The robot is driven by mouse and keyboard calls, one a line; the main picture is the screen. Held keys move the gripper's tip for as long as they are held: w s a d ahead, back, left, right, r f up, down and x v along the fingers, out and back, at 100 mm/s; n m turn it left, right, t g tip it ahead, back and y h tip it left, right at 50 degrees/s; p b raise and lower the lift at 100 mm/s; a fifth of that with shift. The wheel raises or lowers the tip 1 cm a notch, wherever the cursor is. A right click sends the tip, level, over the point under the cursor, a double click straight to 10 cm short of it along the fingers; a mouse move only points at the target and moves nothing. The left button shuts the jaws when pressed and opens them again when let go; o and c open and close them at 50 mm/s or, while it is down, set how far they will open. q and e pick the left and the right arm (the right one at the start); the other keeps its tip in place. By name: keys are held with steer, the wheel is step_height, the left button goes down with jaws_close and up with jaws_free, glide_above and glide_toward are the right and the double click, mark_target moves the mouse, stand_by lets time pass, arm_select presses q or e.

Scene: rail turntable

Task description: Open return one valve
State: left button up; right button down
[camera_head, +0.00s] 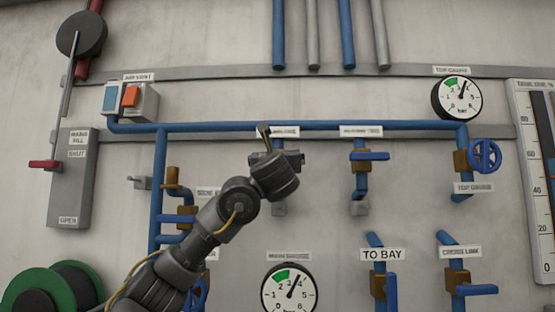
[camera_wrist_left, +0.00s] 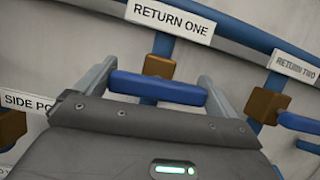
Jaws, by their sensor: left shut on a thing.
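The return one valve is in the left wrist view, with a blue lever handle (camera_wrist_left: 158,88) lying crosswise below a brown valve body (camera_wrist_left: 158,67). The RETURN ONE label (camera_wrist_left: 170,20) is just above it. My left gripper (camera_wrist_left: 158,92) has one finger at each end of the handle and is shut on it. In the head view my left gripper (camera_head: 285,158) is at this valve and hides most of it, and the RETURN ONE label (camera_head: 285,131) is partly covered. My right gripper is in neither view.
The return two valve (camera_head: 368,156) is close on the right, with its blue handle crosswise. The side port valve (camera_head: 180,214) is lower left. Gauges (camera_head: 457,98) and the TO BAY valve (camera_head: 390,285) are also on the wall. A blue pipe (camera_head: 330,125) runs above.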

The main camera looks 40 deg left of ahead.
arm_select(q)
steer(key=n+b, duration=0.1)
steer(key=n+g+y+b, duration=0.1)
steer(key=n, duration=0.1)
steer(key=n+b, duration=0.1)
steer(key=shift+f+g+y, duration=0.25)
steer(key=shift+g+y, duration=0.05)
steer(key=shift+g, duration=0.1)
steer(key=n+g+b, duration=0.1)
steer(key=n, duration=0.1)
steer(key=n+g+y+b, duration=0.1)
steer(key=n, duration=0.2)
steer(key=shift+s+n+b, duration=0.1)
steer(key=shift+n+b, duration=0.2)
steer(key=n+g+b, duration=0.1)
steer(key=n+g, duration=0.1)
steer(key=n, duration=0.2)
steer(key=shift+a+n, duration=0.1)
steer(key=shift+n, duration=0.2)
steer(key=n+g, duration=0.2)
steer(key=n, duration=0.3)
steer(key=o, duration=0.6)
steer(key=shift+s, duration=0.1)
